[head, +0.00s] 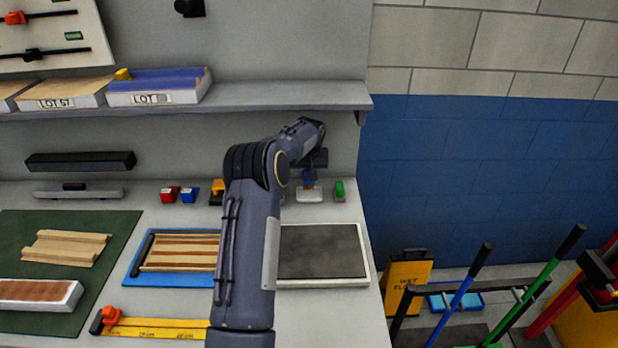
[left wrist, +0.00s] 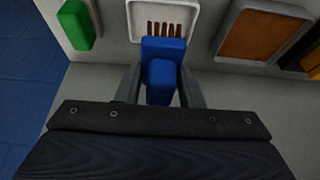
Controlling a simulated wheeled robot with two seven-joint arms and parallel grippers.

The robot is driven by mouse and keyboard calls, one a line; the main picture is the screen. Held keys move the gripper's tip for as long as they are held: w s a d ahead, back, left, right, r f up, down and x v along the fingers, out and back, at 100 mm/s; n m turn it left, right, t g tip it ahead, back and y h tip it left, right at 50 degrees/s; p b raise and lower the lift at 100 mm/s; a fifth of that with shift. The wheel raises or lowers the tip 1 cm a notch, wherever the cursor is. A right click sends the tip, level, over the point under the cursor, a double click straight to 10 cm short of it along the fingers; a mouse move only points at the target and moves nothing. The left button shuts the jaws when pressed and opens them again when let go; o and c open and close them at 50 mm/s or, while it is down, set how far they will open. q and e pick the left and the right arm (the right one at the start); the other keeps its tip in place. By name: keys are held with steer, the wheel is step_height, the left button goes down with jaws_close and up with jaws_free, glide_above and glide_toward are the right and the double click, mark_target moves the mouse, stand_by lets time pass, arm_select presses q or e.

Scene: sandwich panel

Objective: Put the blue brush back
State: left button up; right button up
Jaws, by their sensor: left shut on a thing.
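The blue brush (left wrist: 162,70) is between the two fingers of my left gripper (left wrist: 160,90), which is shut on it. Its brown bristles point toward a small white tray (left wrist: 134,12), and they overlap the tray in the left wrist view. In the head view my left gripper (head: 313,160) is at the back right of the bench, over the white tray (head: 309,196). A bit of the blue brush (head: 308,178) shows just above the tray. I cannot tell whether the bristles touch the tray. My right gripper is not in view.
A green block (head: 340,190) stands right of the tray. A brown-filled tray (left wrist: 262,33) lies on its other side. A shelf (head: 240,99) runs above the bench back. A dark panel in a white frame (head: 366,280) lies in front. The bench ends at the right.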

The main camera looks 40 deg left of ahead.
arm_select(q)
steer(key=shift+w+a+f, duration=0.1)
steer(key=shift+w+f, duration=0.1)
steer(key=shift+f, duration=0.1)
step_height(320, 180, down, 2)
steer(key=shift+f+p, duration=0.2)
steer(key=shift+p, duration=0.6)
steer(key=shift+f, duration=0.25)
steer(key=shift+f, duration=0.1)
steer(key=o, duration=0.9)
